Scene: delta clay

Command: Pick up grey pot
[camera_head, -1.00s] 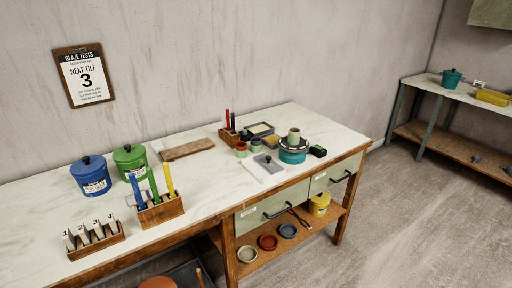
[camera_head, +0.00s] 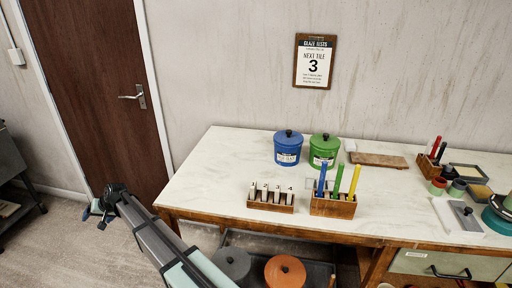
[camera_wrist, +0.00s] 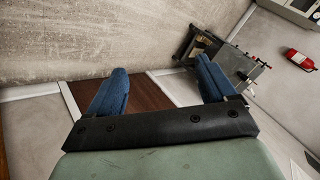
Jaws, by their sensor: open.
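A round grey pot (camera_head: 233,263) is low down under the front edge of the workbench, beside an orange pot (camera_head: 285,271); its lower part is cut off by the picture's bottom edge. My gripper (camera_head: 97,210) is left of the bench, in front of the brown door and well apart from the grey pot. In the wrist view my gripper (camera_wrist: 163,80) has its two blue fingers spread wide with nothing between them. The grey pot does not show in the wrist view.
The workbench (camera_head: 225,180) holds a blue pot (camera_head: 288,149), a green pot (camera_head: 324,152), a numbered tile rack (camera_head: 270,201) and a wooden holder (camera_head: 333,206) with coloured sticks. A dark tray (camera_head: 318,266) is under the bench. The bench's left top is clear.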

